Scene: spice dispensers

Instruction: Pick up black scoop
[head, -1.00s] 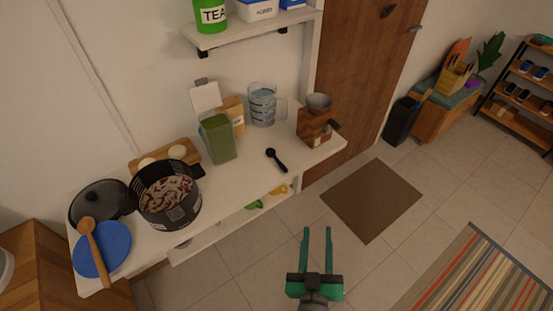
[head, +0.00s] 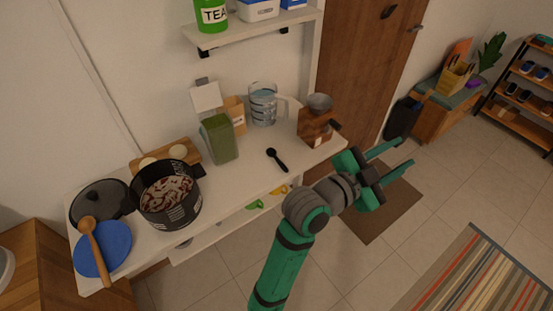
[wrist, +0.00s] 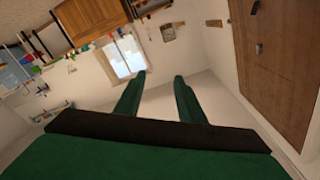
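The black scoop (head: 277,159) lies on the white counter (head: 248,183), towards its right end, with its round bowl to the upper left and its handle to the lower right. My gripper (head: 407,153) is open and empty, to the right of the counter above the brown mat, well apart from the scoop. In the wrist view, the two green fingers of my gripper (wrist: 160,78) are spread with nothing between them. The scoop is not visible in the wrist view.
A black pot (head: 170,209) is further left. A shelf (head: 250,34) hangs above. The counter around the scoop is fairly clear.

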